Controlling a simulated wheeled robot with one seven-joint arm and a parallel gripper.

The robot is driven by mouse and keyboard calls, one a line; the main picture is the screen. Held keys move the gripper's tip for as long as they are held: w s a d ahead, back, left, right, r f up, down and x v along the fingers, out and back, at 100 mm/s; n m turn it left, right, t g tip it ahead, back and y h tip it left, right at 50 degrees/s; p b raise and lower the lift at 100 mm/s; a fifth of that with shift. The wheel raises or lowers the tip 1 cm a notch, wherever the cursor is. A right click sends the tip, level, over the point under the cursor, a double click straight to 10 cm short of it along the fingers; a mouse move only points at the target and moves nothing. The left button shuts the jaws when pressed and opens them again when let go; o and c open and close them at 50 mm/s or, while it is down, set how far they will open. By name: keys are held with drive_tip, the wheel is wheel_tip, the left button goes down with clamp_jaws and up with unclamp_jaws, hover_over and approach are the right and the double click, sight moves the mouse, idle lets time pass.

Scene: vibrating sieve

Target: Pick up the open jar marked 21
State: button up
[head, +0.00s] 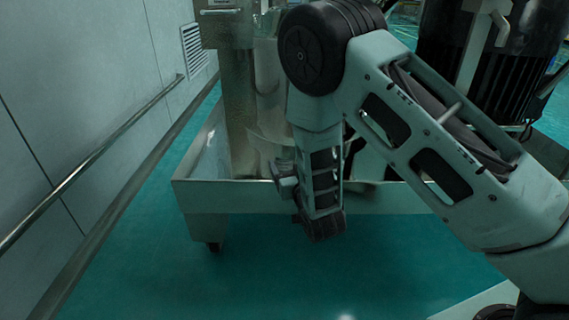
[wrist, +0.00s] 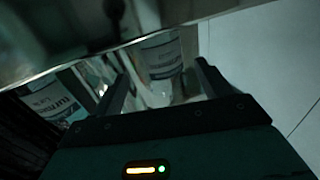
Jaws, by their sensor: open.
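In the wrist view a pale, cylindrical jar (wrist: 161,52) with a printed label shows between and beyond the fingers of my gripper (wrist: 163,69). The fingers are spread apart and nothing is clamped between them. A second labelled container (wrist: 55,103) shows left of the left finger, partly cut off by dark shapes. No number 21 can be read on either one, and I cannot tell whether they are open. In the head view my arm hides the jars, and the fingers are not clearly seen.
A metal tray on a wheeled frame (head: 195,195) stands ahead in the head view, with a metal column (head: 240,110) rising from it. A bright metal edge (wrist: 100,55) crosses the top of the wrist view. A wall rail (head: 90,160) runs along the left. The green floor (head: 210,285) in front is clear.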

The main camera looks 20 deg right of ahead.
sight(288, 161)
drive_tip(key=w+b, duration=0.3)
drive_tip(key=w, duration=0.2)
drive_tip(key=shift+a, duration=0.15)
drive_tip(key=shift+w+r, duration=0.15)
drive_tip(key=shift+w, duration=0.05)
drive_tip(key=c, duration=1.1)
